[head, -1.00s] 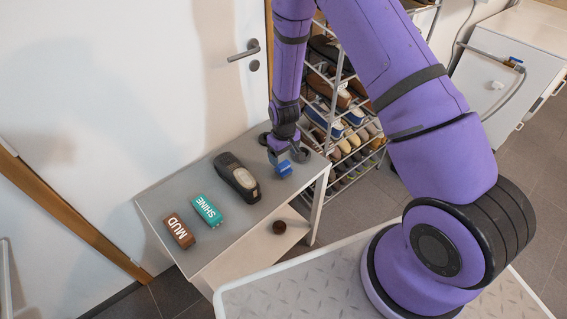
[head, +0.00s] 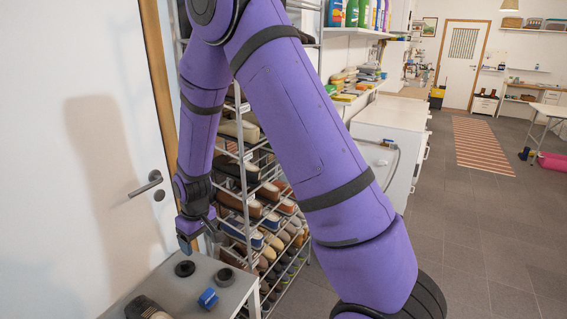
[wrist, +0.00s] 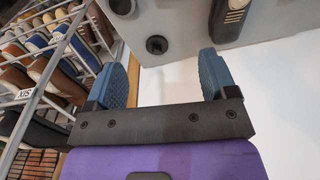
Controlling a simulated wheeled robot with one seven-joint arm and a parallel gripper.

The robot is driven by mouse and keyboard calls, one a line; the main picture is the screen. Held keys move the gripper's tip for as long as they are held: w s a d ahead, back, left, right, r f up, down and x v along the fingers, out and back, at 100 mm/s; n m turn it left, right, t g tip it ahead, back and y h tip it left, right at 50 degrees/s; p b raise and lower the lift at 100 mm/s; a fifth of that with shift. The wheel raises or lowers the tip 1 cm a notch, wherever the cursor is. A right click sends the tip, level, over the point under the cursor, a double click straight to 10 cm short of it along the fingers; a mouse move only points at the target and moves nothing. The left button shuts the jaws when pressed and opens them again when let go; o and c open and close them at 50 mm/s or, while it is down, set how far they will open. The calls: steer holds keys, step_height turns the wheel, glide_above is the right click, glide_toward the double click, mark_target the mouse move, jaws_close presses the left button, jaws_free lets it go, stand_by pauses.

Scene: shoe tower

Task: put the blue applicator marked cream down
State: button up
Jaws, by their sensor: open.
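The blue applicator (head: 208,298) lies on the grey bench top (head: 237,293) near its right end, at the bottom of the head view. No marking on it can be read from here. My gripper (head: 190,240) is above the bench, up and to the left of the applicator, and apart from it. In the wrist view my gripper (wrist: 165,80) has its two blue pads wide apart with nothing between them. The applicator does not show in the wrist view.
A dark shoe (head: 146,308) is at the picture's bottom edge. A shoe rack (head: 250,185) stands close behind the bench, and a door (head: 80,150) is at left.

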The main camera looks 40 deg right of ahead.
steer(key=s+d+r+t, duration=0.1)
steer(key=s+r, duration=0.3)
steer(key=r, duration=0.4)
steer(key=s+d+r+m, duration=0.1)
steer(key=s+r, duration=0.2)
steer(key=r, duration=0.4)
steer(key=s+d+r+t, duration=0.1)
steer(key=s+r, duration=0.3)
steer(key=r, duration=0.4)
steer(key=s+d+r+m+t, duration=0.1)
steer(key=s+r, duration=0.3)
steer(key=s, duration=0.5)
steer(key=s+d+r+m+t, duration=0.1)
steer(key=s+d+r, duration=0.1)
steer(key=s+r, duration=0.3)
steer(key=s, duration=0.4)
steer(key=shift+o, duration=0.5)
steer(key=shift+a, duration=0.1)
